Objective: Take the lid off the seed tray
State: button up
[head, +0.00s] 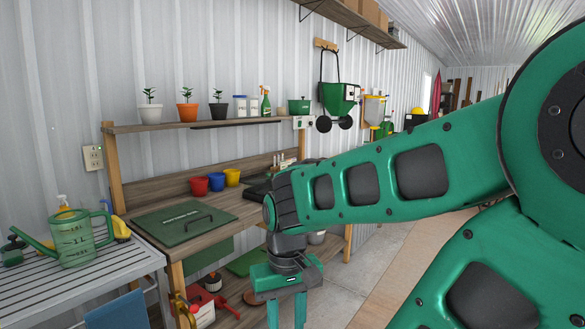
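A flat green panel (178,224) with printed lettering lies on the wooden workbench, and a black handle-like bar (200,226) shows on it. A black tray-like object (257,189) sits farther back on the bench, partly hidden behind my arm. I cannot tell for sure which of these is the seed tray or its lid. My gripper (287,313) points down in front of the bench, to the right of the green panel and apart from it. Its two fingers are spread with nothing visible between them; their tips are cut off by the bottom edge.
Red, blue and yellow pots (215,181) stand at the back of the bench (222,232). A shelf (170,127) above holds potted seedlings and bottles. A slatted table (75,290) with a green watering can (75,240) is at left. Floor is open at right.

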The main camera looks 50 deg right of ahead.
aim_at(260, 185)
jog(key=z, duration=0.05)
jog(key=k, duration=0.2)
jog(key=z, duration=2.7)
jog(key=i, duration=2.25)
jog(key=u, duration=1.75)
